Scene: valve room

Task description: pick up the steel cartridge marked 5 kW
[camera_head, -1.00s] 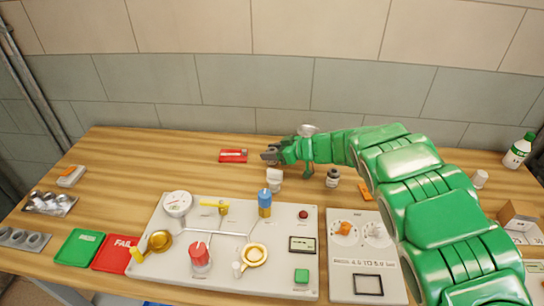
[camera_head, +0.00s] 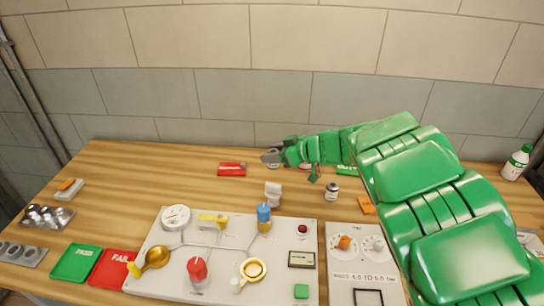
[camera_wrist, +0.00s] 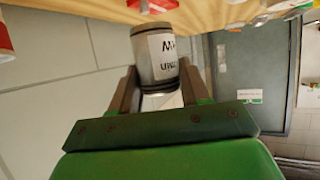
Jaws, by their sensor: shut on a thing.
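In the wrist view, a steel-grey cylinder (camera_wrist: 155,50) with a white label sits between the two brown fingers of my gripper (camera_wrist: 158,88), which is shut on it. Its label shows only parts of black letters, and no 5 kW mark can be read. In the head view, my gripper (camera_head: 270,158) is above the back part of the table, right of a red box. A small cylinder with a dark band and white label (camera_head: 332,190) stands on the table to its lower right; its marking is too small to read.
A whitish upright piece (camera_head: 273,193) stands in front of my gripper. The valve panel (camera_head: 150,280) and a dial panel (camera_head: 345,280) fill the front. The red box (camera_head: 232,169) lies left of the gripper. Green (camera_head: 77,262) and red (camera_head: 113,267) trays lie front left.

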